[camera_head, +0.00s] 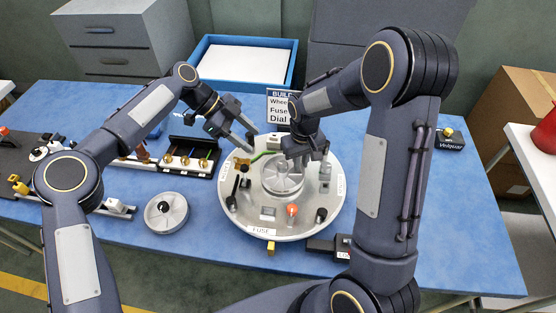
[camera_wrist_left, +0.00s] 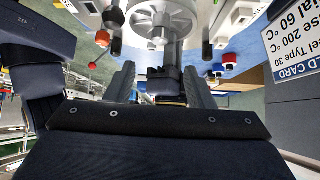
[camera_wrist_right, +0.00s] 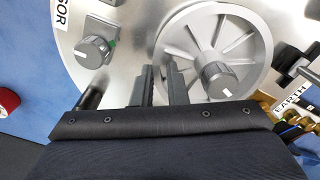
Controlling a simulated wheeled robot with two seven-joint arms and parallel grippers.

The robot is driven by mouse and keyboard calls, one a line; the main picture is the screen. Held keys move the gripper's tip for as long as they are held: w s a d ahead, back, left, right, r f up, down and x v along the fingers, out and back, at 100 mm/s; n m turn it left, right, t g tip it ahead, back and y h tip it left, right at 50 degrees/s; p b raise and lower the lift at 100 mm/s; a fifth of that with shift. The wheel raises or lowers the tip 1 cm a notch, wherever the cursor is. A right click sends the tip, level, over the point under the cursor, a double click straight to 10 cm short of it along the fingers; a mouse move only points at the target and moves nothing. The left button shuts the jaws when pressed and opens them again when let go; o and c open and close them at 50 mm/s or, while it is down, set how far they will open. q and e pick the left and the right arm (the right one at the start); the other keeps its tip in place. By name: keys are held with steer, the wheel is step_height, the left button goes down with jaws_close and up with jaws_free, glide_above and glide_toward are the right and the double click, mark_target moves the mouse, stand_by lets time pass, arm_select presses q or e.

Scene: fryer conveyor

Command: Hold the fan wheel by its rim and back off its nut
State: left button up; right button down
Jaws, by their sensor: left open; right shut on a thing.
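The fan wheel (camera_head: 276,187) is a pale spoked disc on a round metal plate (camera_head: 322,205). Its nut (camera_wrist_right: 218,78), a grey ribbed knob with a white mark, sits at the hub. My right gripper (camera_head: 303,158) is shut on the wheel's rim; in the right wrist view its fingers (camera_wrist_right: 162,85) close over the rim left of the nut. My left gripper (camera_head: 245,139) is open and empty above the plate's upper left edge, apart from the wheel. The wheel also shows at the top of the left wrist view (camera_wrist_left: 184,14), beyond the open fingers (camera_wrist_left: 160,88).
Knobs, small parts and a green lead (camera_head: 262,155) crowd the plate around the wheel. A build card (camera_head: 281,104) and a blue tray (camera_head: 293,69) stand behind. The table's right part is largely clear.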

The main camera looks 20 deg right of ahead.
mark_target(281, 163)
arm_select(q)
steer(key=x, duration=1.1)
steer(key=shift+s+d+f, duration=0.2)
steer(key=shift+s+d, duration=0.05)
steer(key=shift+d, duration=0.05)
steer(key=c, duration=1)
